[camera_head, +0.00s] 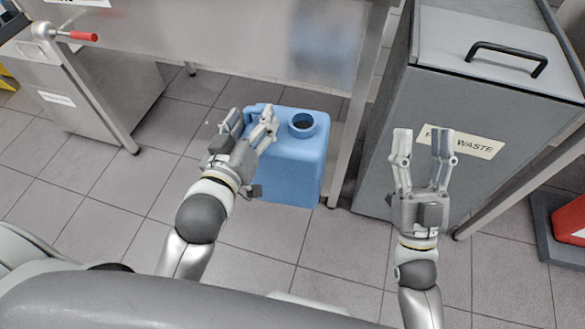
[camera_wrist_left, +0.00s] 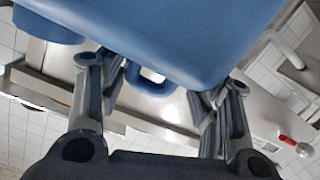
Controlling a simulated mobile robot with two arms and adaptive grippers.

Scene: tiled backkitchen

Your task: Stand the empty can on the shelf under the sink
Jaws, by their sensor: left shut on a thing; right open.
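The empty can is a blue jerrycan (camera_head: 292,170) with an open round neck, upright in front of the steel sink unit (camera_head: 215,42). My left gripper (camera_head: 250,120) is shut on the can at its top left, by the handle. In the left wrist view the blue can (camera_wrist_left: 170,35) fills the top, with the handle between the fingers. I cannot tell whether the can's base touches the floor. My right gripper (camera_head: 423,140) is open and empty, in front of the grey bin. No shelf under the sink shows clearly.
A grey lidded bin (camera_head: 390,110) labelled waste stands right of the sink's leg (camera_head: 352,120). A steel cabinet (camera_head: 115,95) stands at the left. A valve with a red handle (camera_head: 82,36) is at the upper left. The tiled floor (camera_head: 120,180) at the left is clear.

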